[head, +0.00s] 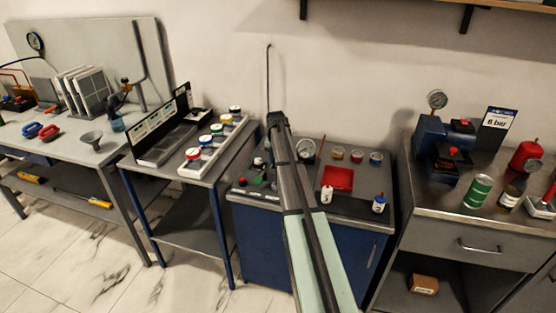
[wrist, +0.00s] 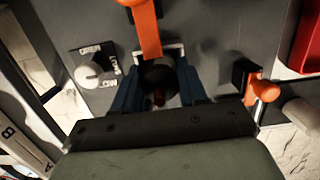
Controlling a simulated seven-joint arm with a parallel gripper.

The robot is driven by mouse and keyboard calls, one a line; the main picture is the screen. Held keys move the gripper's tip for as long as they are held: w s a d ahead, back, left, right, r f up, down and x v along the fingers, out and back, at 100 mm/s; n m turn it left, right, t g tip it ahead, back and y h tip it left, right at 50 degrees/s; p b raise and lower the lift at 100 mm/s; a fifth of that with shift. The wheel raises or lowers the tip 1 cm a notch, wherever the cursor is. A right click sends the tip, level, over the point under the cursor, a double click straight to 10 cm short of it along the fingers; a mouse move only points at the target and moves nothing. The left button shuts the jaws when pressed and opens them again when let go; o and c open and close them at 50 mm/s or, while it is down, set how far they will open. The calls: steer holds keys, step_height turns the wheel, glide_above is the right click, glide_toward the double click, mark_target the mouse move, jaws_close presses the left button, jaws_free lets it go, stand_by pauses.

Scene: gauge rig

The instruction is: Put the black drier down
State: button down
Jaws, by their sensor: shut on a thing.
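My gripper (wrist: 158,80) shows in the wrist view with its dark blue fingers on either side of a round black drier (wrist: 157,74). It is shut on the drier, which is seen nearly end-on. I cannot tell whether the drier touches the bracket or the grey panel below. In the head view my arm reaches over the blue cabinet (head: 345,245) and hides the gripper and the drier.
A white knob (wrist: 88,75) is left of the fingers, and an orange-handled valve (wrist: 262,88) is close on the right.

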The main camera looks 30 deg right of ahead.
steer(key=shift+f, duration=0.1)
steer(key=c, duration=0.6)
jaws_free()
step_height(320, 180, up, 12)
steer(key=s+a, duration=0.1)
steer(key=shift+s+a, duration=0.15)
